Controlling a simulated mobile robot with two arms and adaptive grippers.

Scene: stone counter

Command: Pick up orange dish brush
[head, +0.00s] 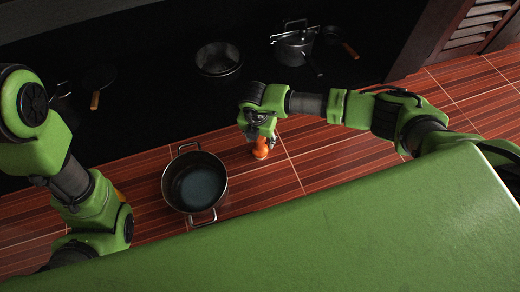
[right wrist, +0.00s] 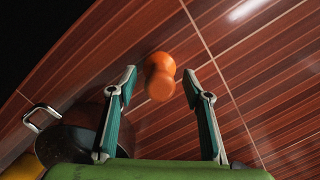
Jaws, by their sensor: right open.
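The orange dish brush (head: 261,148) stands on the red-brown tiled surface, right of a dark pot. In the right wrist view its rounded orange end (right wrist: 160,76) shows between the two fingertips. My right gripper (head: 258,133) is right above the brush in the head view. In the right wrist view my right gripper (right wrist: 158,84) is open, one finger on each side of the brush, with visible gaps. My left arm comes in at the left of the head view; its gripper fingers are not visible.
The dark pot (head: 195,183) with two handles stands just left of the brush; it also shows in the right wrist view (right wrist: 80,140). A yellow object (right wrist: 25,167) is partly hidden beside it. Pans and pots (head: 218,58) sit on the dark area behind. Tiles to the right are clear.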

